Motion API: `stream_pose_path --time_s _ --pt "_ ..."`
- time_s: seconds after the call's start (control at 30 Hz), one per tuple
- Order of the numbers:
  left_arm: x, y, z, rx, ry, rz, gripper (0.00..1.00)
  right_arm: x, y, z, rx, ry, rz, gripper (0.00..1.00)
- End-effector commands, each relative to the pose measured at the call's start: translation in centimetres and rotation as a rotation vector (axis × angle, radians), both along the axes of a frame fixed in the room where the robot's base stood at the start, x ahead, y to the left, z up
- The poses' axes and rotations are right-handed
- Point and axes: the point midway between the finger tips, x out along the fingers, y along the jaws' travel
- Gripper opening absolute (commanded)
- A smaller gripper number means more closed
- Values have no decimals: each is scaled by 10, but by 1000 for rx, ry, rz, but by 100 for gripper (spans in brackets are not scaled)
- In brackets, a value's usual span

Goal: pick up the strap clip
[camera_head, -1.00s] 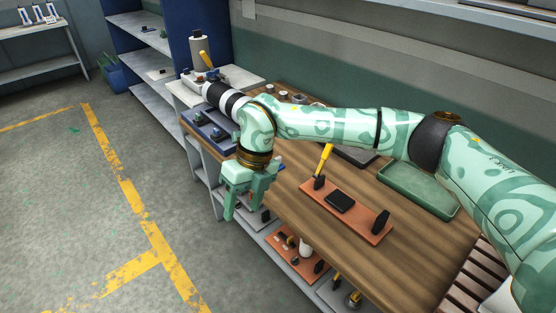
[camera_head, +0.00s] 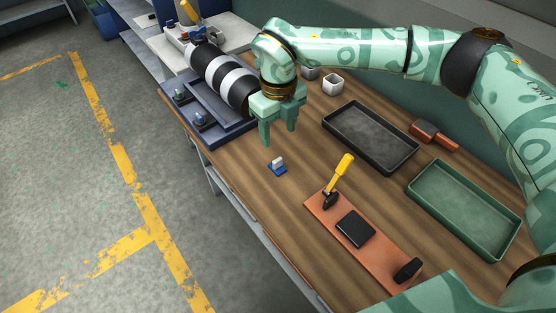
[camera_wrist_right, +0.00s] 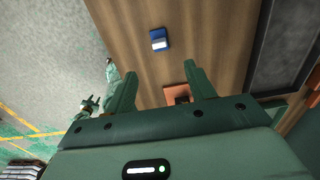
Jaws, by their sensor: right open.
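The strap clip appears to be the small blue and white piece (camera_head: 277,166) lying on the wooden bench top, left of the orange board; it also shows in the right wrist view (camera_wrist_right: 158,40), beyond the fingertips. My right gripper (camera_head: 279,137) is open and empty, fingers pointing down, above the bench and a little behind the clip in the head view. In the right wrist view its fingers (camera_wrist_right: 160,72) are spread apart, with the clip not between them. My left gripper seems to show small over the floor (camera_wrist_right: 88,104); its jaws are unclear.
An orange board (camera_head: 378,253) holds a yellow-handled hammer (camera_head: 340,174) and black pieces. A black tray (camera_head: 370,138) and a green tray (camera_head: 464,209) lie to the right. A blue fixture with a black-and-white roll (camera_head: 222,77) stands left. Bare wood surrounds the clip.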

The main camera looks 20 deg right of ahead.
Motion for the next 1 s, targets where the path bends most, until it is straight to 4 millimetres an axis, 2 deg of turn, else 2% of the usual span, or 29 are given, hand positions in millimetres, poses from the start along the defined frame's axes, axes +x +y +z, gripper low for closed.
stream_pose_path --time_s 0.03,0.2,0.47,0.7,0.8,0.97,1.0 --pt "-6 2 -7 3 12 -1 36 0 0 -19 -1 7 -1 55" --pt "-9 3 -15 5 21 -2 36 0 0 -53 0 4 -1 55" --pt "0 0 -21 0 6 0 36 1 0 -71 0 2 -1 55" --pt "-8 -3 -38 -3 24 3 36 2 1 -111 0 5 -2 55" --pt "-9 -3 -40 -4 27 3 36 3 1 -118 0 2 -2 55" --pt "-9 -3 -38 -4 27 3 36 3 1 -116 0 -1 -1 55" --pt "-9 -2 -38 -4 27 3 36 3 1 -116 0 -1 -1 52"
